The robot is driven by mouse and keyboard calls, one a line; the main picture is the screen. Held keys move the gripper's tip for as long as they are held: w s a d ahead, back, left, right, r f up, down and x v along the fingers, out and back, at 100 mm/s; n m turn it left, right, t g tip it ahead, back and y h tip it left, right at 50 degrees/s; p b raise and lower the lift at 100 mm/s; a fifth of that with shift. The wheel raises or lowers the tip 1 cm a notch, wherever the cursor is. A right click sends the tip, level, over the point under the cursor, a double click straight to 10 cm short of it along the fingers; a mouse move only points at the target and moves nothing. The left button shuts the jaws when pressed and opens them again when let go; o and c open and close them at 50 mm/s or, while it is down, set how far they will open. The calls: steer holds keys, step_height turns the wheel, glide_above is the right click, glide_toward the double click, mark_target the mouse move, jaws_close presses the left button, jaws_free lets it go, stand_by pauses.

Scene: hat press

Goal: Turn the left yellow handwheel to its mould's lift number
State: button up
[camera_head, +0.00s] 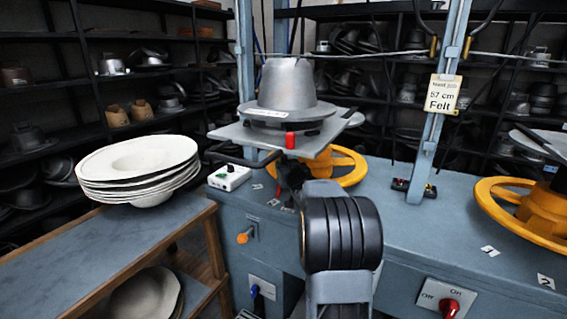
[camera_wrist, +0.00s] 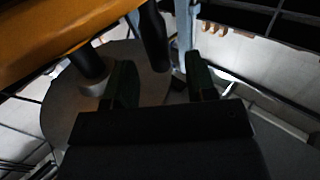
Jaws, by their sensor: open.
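The left yellow handwheel (camera_head: 347,166) is on the blue bench, under the plate that carries a grey hat mould (camera_head: 287,88). My arm and the plate hide part of the wheel. In the wrist view a yellow part (camera_wrist: 60,38) crosses the upper left, and a dark upright handle (camera_wrist: 154,38) hangs beyond the space between my fingers. My gripper (camera_wrist: 163,82) is open and empty, with the handle ahead of its gap; I cannot tell if they touch. In the head view my arm mostly hides it.
A second yellow handwheel (camera_head: 535,215) is at the right. A tag (camera_head: 442,95) on the post reads "57 cm Felt"; its top line is too small. White hat brims (camera_head: 138,160) are stacked on a left table. A white switch box (camera_head: 229,177) sits left of the wheel.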

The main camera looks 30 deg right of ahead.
mark_target(285, 163)
steer(key=shift+x, duration=2)
jaws_close()
